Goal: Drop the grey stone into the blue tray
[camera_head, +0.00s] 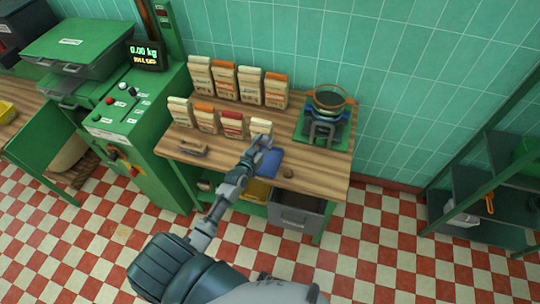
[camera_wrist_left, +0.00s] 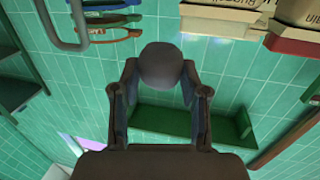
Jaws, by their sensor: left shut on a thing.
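My left gripper (camera_head: 259,145) is over the table, at the upper left edge of the blue tray in the head view. In the left wrist view the left gripper (camera_wrist_left: 160,85) is shut on a round dark grey stone (camera_wrist_left: 160,64), held between its fingertips. In the head view the stone cannot be made out clearly at the gripper. The small blue tray (camera_head: 270,163) lies near the front of the wooden table, partly covered by the gripper and forearm. My right gripper is not in view.
The wooden table (camera_head: 225,168) carries two rows of paper packets (camera_head: 223,79) and a green stand with a bowl (camera_head: 330,97). A small brown round thing (camera_head: 288,172) lies right of the tray. A green control cabinet (camera_head: 130,120) stands left, dark shelves (camera_head: 490,190) right.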

